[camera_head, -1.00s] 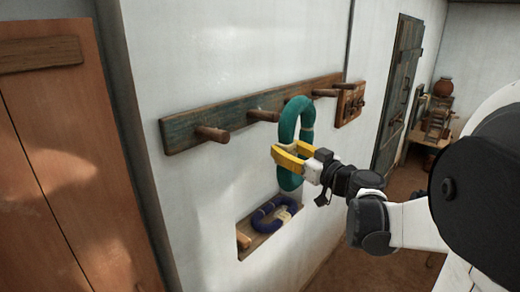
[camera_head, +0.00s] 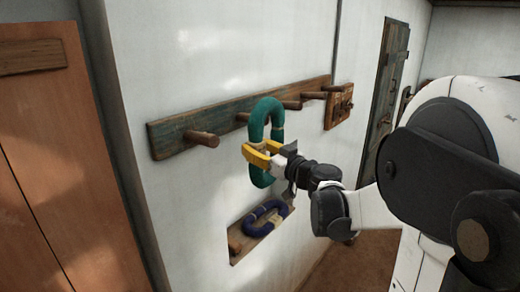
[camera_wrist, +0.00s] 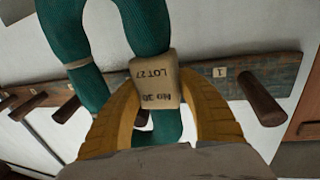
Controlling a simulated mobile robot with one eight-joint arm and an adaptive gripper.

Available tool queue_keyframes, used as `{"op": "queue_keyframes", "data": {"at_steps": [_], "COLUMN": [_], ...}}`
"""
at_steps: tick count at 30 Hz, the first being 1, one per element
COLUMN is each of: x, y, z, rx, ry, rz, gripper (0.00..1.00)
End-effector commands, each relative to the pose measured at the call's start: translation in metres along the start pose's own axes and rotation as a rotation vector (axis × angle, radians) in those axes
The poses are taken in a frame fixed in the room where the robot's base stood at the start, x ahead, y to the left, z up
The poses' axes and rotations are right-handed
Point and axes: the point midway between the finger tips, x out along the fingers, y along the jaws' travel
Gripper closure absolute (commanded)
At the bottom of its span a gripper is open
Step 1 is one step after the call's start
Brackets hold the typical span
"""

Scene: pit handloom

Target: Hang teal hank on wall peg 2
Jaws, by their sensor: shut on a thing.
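The teal hank (camera_head: 277,120) hangs as an upright loop in front of the peg board. My gripper (camera_head: 256,156) has yellow fingers shut on the hank's lower part. In the wrist view, the fingers (camera_wrist: 155,90) pinch the teal strands (camera_wrist: 152,25) at a beige paper label (camera_wrist: 154,80) reading "LOT 27". The second peg from the left (camera_head: 241,117) is partly hidden behind the hank; I cannot tell whether the loop is around it. The leftmost peg (camera_head: 203,138) is bare. In the wrist view, a bare peg (camera_wrist: 262,98) has a tag "1" beside it.
The wooden board (camera_head: 170,138) runs along the white wall, with more pegs (camera_head: 314,95) to the right. A small wooden panel (camera_head: 338,105) adjoins its right end. A wooden door (camera_head: 45,150) stands at left.

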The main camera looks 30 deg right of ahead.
Motion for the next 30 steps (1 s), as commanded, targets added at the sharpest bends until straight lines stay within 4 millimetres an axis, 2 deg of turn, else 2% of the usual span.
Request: {"op": "queue_keyframes", "data": {"at_steps": [10, 15, 30], "x": [0.023, 0.03, 0.034], "y": [-0.005, -0.006, -0.01], "z": [0.001, 0.011, 0.019], "rx": [0.0, 0.0, -0.003], "ry": [0.0, 0.0, -0.003], "rz": [0.0, -0.001, -0.006], "gripper": [0.96, 0.99, 1.0]}}
